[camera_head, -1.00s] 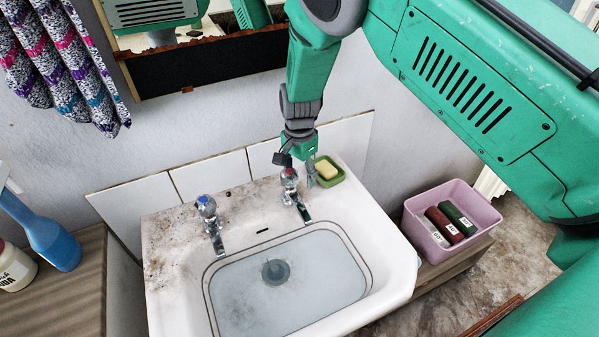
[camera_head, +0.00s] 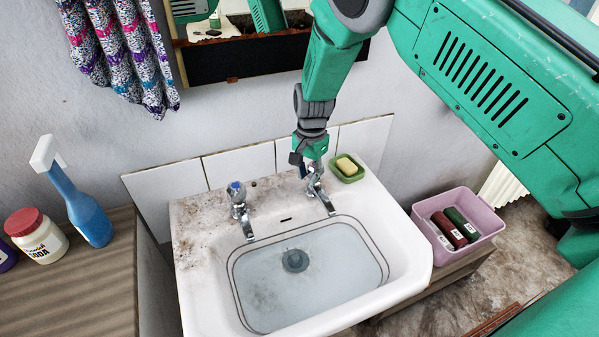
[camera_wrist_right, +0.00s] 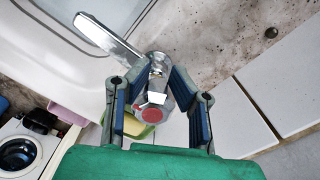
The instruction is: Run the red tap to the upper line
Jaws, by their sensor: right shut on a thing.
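The red tap (camera_head: 326,203) stands at the right back of the white basin (camera_head: 190,285). Its red cap (camera_wrist_right: 152,115) shows in the wrist view, between the fingers. My right gripper (camera_head: 307,172) reaches down over the tap and is shut on its head; the fingers also show in the wrist view (camera_wrist_right: 160,84). Bluish, clear water (camera_head: 320,275) lies in the bowl over a dark round drain (camera_head: 295,260). Dark lines (camera_head: 230,272) run around the bowl wall; the exact water level against them is hard to tell. No stream is clearly visible. My left gripper is out of view.
A blue-capped tap (camera_head: 238,195) stands at the left. A green soap dish (camera_head: 347,175) sits close beside my right gripper. A pink tub (camera_head: 484,208) holds bottles at the right. A spray bottle (camera_head: 88,215) and a soda jar (camera_head: 38,238) stand on the left counter.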

